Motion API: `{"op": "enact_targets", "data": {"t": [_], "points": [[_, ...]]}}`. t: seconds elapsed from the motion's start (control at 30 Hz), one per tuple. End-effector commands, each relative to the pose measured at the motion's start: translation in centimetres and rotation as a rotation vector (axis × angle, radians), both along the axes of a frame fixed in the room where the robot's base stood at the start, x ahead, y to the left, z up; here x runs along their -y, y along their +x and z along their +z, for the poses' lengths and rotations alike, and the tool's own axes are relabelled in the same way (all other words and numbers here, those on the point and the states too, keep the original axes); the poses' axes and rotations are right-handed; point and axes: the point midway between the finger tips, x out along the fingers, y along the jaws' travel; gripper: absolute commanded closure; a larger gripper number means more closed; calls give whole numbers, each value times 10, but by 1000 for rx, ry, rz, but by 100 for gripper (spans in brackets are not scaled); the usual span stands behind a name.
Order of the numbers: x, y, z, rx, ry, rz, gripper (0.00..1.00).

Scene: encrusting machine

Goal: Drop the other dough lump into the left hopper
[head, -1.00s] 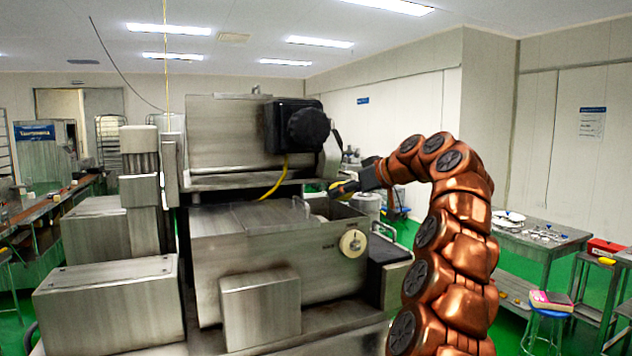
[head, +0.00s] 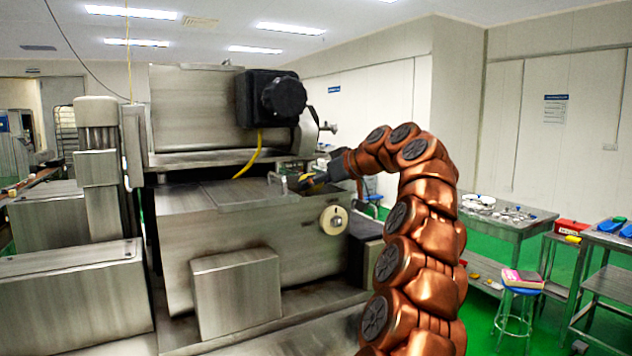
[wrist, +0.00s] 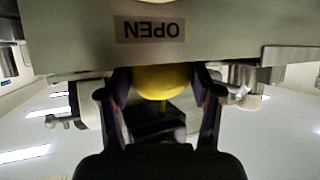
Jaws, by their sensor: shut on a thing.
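My gripper (wrist: 160,95) is shut on a yellow dough lump (wrist: 163,82), held between both fingertips in the wrist view. In the head view my gripper (head: 306,181) reaches in from the right, over the right end of the machine's steel hopper box (head: 240,235).
A black motor housing (head: 270,98) on the upper steel body overhangs the box. A small handle (head: 278,181) stands near my fingertips. A steel panel with an upside-down OPEN label (wrist: 150,29) is close to the lump in the wrist view. A side table (head: 500,220) stands right.

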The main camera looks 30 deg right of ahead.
Motion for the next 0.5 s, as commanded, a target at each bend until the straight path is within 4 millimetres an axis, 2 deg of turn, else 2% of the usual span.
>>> {"op": "enact_targets", "data": {"t": [0.07,0.33,0.37,0.5], "points": [[0,0,-6,0,0,0,73],[0,0,-6,-1,0,1,73],[0,0,-6,-1,0,1,35],[0,0,-6,-1,0,1,20]]}}
